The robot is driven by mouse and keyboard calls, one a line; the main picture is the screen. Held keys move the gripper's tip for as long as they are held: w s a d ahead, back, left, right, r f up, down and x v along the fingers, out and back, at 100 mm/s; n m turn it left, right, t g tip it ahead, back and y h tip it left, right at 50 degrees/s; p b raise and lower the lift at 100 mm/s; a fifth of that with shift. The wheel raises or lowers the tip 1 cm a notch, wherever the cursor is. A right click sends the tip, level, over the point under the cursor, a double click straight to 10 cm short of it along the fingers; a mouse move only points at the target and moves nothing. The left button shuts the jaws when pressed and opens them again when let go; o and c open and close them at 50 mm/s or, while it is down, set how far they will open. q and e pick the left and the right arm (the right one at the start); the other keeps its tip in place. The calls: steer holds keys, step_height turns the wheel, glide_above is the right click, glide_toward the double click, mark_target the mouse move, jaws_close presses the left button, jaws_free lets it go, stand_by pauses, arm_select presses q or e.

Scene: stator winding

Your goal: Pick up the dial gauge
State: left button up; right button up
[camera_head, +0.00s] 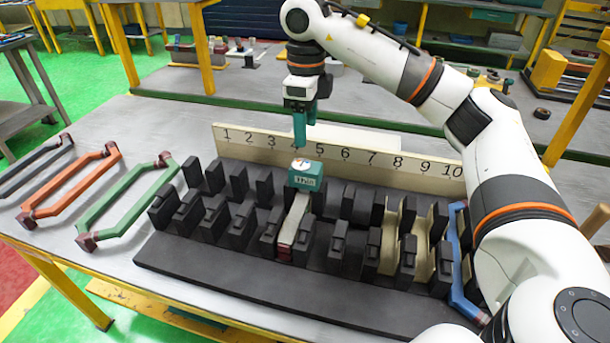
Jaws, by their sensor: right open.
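A small teal box with a pale dial-like top and a white label, apparently the dial gauge (305,178), sits in the black slotted rack (290,288), below the numbers 4 and 5. A pale bar (295,222) extends from below it toward the front of the rack. My right gripper (300,138) has teal fingers and points down above and slightly behind the gauge in the picture. It is open and appears apart from the gauge, with nothing seen between its fingers. My left gripper is out of view.
A board numbered 1 to 10 (235,136) stands behind the rack. Green (128,200), orange (70,183) and dark (35,165) coils lie at left. A blue coil (456,265) and cream pieces (389,240) occupy the right slots. Upright black blocks crowd the gauge.

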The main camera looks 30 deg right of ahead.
mark_target(306, 166)
steer(key=shift+o, duration=0.5)
steer(key=shift+o, duration=2)
steer(key=shift+n+p, duration=0.3)
steer(key=shift+n, duration=0.3)
steer(key=f+n+p, duration=0.2)
steer(key=n, duration=0.3)
steer(key=f+n+p, duration=0.2)
steer(key=n, duration=0.4)
steer(key=f+n+p, duration=0.2)
steer(key=n, duration=0.4)
steer(key=shift+w+d+f+p, duration=0.15)
steer(key=shift+w+f+p, duration=0.1)
steer(key=shift+p, duration=0.1)
steer(key=shift+s+f+p, duration=0.1)
steer(key=shift+f+p, duration=0.3)
steer(key=shift+f, duration=0.15)
steer(key=f, duration=0.1)
steer(key=f+p, duration=0.1)
steer(key=f, duration=0.1)
steer(key=shift+s+f, duration=0.2)
steer(key=shift+f, duration=0.5)
steer(key=shift+c, duration=0.2)
